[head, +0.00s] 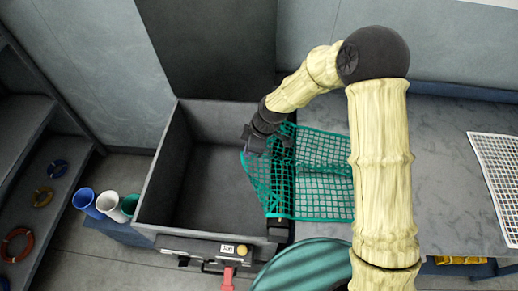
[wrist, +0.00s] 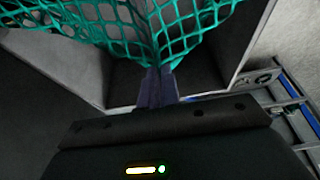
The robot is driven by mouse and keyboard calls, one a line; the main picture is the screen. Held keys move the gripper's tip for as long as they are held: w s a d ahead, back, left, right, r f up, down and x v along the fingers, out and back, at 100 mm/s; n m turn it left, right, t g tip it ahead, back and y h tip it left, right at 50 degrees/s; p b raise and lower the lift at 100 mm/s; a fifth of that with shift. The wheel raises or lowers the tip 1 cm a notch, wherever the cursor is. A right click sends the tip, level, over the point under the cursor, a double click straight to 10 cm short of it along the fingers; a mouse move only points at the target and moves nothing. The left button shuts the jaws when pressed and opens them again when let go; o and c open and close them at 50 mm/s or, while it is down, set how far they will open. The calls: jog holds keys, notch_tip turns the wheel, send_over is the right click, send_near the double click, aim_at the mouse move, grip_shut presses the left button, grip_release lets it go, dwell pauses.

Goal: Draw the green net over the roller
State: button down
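The green net (head: 310,175) lies on the grey table, and its left part hangs past the table's left edge over the grey bin (head: 165,185). My gripper (head: 252,147) is above the bin's right side, at the net's upper left corner. In the wrist view the net (wrist: 190,22) gathers to a point between the two fingers (wrist: 157,78), which are closed together on it. The roller is mostly hidden under the net; a dark end piece (head: 278,230), perhaps its mount, shows at the net's lower edge.
A control box (head: 205,248) with a yellow button and red handle stands in front of the bin. A green ribbed drum (head: 305,268) is at the bottom. Blue, white and green cups (head: 108,204) stand at left. A white grid (head: 500,170) lies on the table at right.

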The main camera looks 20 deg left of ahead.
jog(key=shift+s+a, duration=0.15)
jog(key=shift+a, duration=0.3)
notch_tip(320, 180, down, 9)
jog(key=b, duration=0.6)
dwell(0.4)
jog(key=shift+c, duration=1.4)
grip_release()
jog(key=shift+r, duration=0.1)
